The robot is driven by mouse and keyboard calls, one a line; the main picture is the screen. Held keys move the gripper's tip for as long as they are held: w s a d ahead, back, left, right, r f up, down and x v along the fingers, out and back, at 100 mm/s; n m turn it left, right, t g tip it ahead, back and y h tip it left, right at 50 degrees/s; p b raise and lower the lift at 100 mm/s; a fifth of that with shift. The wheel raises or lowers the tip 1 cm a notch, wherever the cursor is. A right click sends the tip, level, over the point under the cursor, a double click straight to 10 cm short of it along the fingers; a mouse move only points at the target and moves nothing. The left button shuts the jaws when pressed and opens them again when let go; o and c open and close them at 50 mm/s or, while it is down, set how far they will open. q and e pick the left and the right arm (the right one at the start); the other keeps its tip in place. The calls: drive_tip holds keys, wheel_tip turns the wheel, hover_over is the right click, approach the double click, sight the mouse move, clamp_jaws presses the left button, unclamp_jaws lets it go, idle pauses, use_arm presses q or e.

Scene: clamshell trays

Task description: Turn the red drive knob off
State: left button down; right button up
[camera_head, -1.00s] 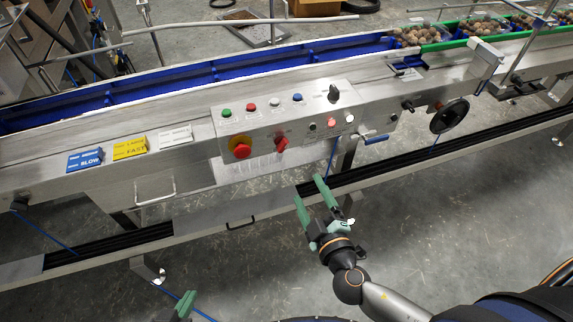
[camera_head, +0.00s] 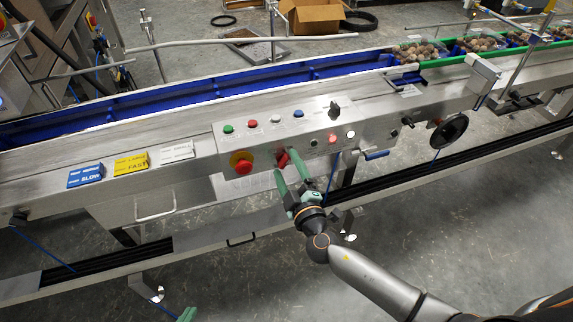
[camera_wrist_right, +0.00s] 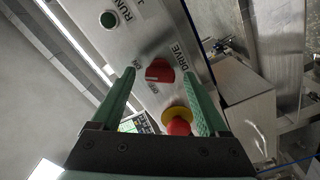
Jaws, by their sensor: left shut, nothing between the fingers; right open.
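The red drive knob (camera_head: 283,159) is on the front of the steel control panel, to the right of the red emergency stop (camera_head: 241,163) on its yellow plate. My right gripper (camera_head: 289,165) is open, its green fingers reaching up to the knob. In the right wrist view the knob (camera_wrist_right: 160,70) appears between the two fingertips, beside the DRIVE label; I cannot tell whether they touch it. My left gripper (camera_head: 187,314) shows only partly at the bottom edge, away from the panel.
Several coloured buttons (camera_head: 252,123) and a black selector (camera_head: 334,108) sit on the panel's upper face. A blue-handled lever (camera_head: 376,155) and a black handwheel (camera_head: 449,131) are further right. The emergency stop is close to the fingers.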

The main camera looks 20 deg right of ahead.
drive_tip(key=shift+w, duration=0.45)
clamp_jaws()
idle(0.4)
